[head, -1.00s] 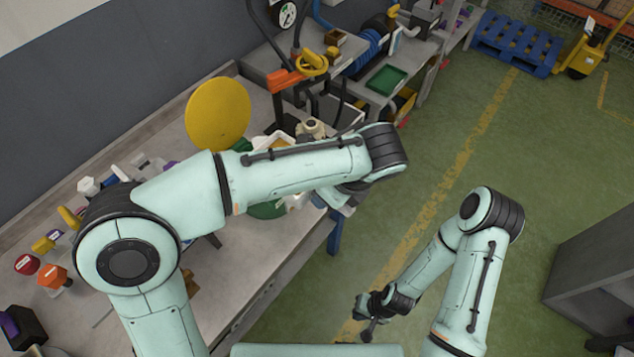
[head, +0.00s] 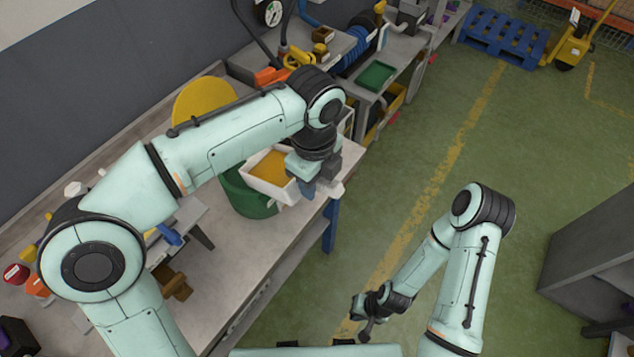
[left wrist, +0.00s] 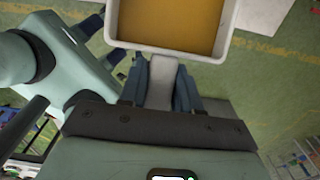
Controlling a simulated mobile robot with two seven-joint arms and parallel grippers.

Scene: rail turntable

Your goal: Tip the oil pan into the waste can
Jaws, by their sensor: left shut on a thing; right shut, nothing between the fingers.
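The oil pan (head: 266,187) is a white tray of amber oil. In the head view it hangs over the back right part of the green waste can (head: 240,196) and looks about level. My left gripper (head: 318,187) is shut on the pan's pale handle at its right. In the left wrist view the handle (left wrist: 162,75) sits between the fingers, and the pan (left wrist: 170,45) with its oil lies just beyond, cut off at the top. The can's open top is partly hidden by the pan and my left arm. My right gripper (head: 367,322) is shut and empty, low over the floor.
A yellow disc (head: 200,98) stands behind my left arm. A yellow valve wheel (head: 298,57) and a green tray (head: 376,76) are farther back. A grey bench part (head: 178,232) with a blue piece is left of the can.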

